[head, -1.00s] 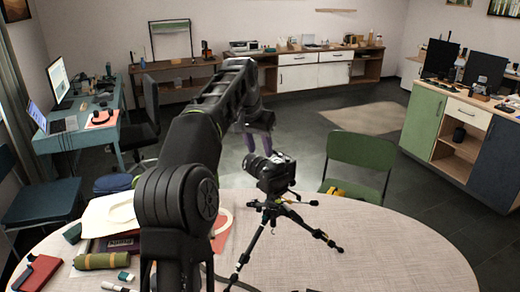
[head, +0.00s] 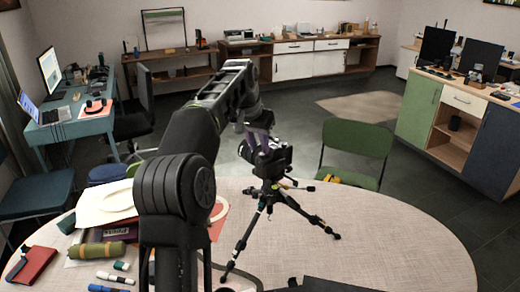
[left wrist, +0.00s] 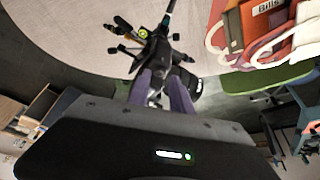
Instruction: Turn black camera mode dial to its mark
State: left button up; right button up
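The black camera (head: 277,160) sits on a tripod (head: 264,215) that stands on the round table (head: 390,245). My left gripper (head: 261,146) has purple fingers that point down at the top of the camera, its lens facing left. In the left wrist view the fingers (left wrist: 160,80) stand apart, with parts of the camera (left wrist: 188,82) between and beside them and the tripod (left wrist: 142,35) beyond. The mode dial and its mark are too small and covered to make out. I cannot tell whether the fingers touch the dial. My right gripper is not in view.
Papers, books, a green roll (head: 97,250) and a red notebook (head: 34,263) lie on the table's left side. A green chair (head: 355,150) stands behind the table. The table's right side is clear.

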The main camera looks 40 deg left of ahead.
aim_at(262, 156)
pick_arm(q)
jog(key=shift+x, duration=1.25)
grip_shut()
